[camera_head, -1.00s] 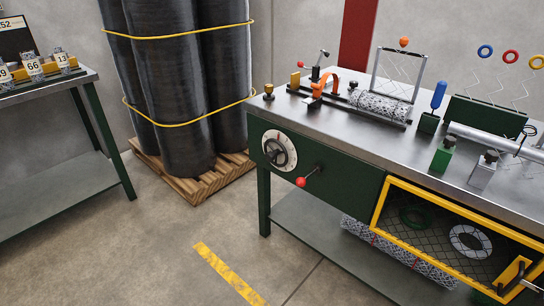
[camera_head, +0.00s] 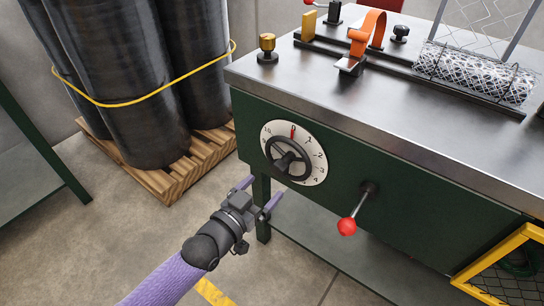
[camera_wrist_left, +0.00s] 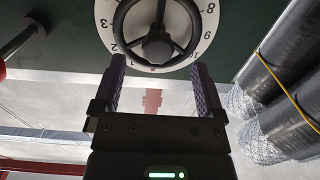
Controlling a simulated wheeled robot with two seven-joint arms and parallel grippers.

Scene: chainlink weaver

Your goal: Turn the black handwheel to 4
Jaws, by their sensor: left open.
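The black handwheel (camera_head: 288,157) sits on a round white dial (camera_head: 313,152) on the green front panel of the bench. A red mark on the dial stands at the top, by the 0; the 4 is at the lower right. My left gripper (camera_head: 258,187) is open and empty, below and left of the wheel, apart from it. In the left wrist view the handwheel (camera_wrist_left: 157,45) shows upside down beyond the two open fingers, with its hub between them. My right gripper is not in view.
A lever with a red knob (camera_head: 347,226) sticks out right of the dial. A yellow-framed mesh door (camera_head: 500,262) is at the lower right. Black rolls (camera_head: 120,80) stand on a wooden pallet (camera_head: 165,181) at left. The floor before the dial is clear.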

